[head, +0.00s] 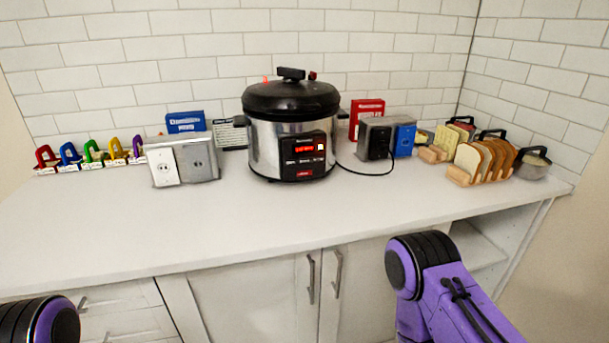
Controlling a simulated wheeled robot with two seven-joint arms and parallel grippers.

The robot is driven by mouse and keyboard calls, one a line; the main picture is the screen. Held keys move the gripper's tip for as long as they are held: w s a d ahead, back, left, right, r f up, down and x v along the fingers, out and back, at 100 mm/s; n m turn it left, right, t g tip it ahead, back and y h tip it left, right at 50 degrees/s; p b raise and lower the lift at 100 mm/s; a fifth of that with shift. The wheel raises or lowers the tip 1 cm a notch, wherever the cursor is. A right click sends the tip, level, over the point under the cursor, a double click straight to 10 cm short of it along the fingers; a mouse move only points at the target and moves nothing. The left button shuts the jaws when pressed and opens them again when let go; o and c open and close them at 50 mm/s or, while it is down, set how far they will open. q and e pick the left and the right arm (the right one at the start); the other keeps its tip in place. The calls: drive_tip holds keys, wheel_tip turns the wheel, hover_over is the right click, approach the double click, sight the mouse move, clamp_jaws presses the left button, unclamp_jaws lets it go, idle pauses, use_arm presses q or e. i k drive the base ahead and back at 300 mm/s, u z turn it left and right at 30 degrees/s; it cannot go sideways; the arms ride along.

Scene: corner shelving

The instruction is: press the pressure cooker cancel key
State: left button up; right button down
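The pressure cooker (265,152) stands upright on the white counter (240,227) against the tiled wall. It has a black lid (291,97) and a steel body. Its dark front panel (303,155) faces me, with a lit red display and small keys. The key labels are too small to read, so I cannot tell which key is cancel. Purple and black links of my arms show at the bottom left and bottom right, below the counter's front edge. Neither gripper is in view.
Left of the cooker are a grey outlet box (199,158) and several coloured padlock-like items (92,152). Right are a dark socket box (374,139) with the cooker's cord, a bread rack (463,174) and a pot (533,165). The counter before the cooker is clear.

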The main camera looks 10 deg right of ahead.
sight(304, 173)
drive_tip(key=k, duration=0.5)
drive_tip(key=z, duration=1.25)
drive_tip(key=i, duration=1.05)
drive_tip(key=u, duration=1.25)
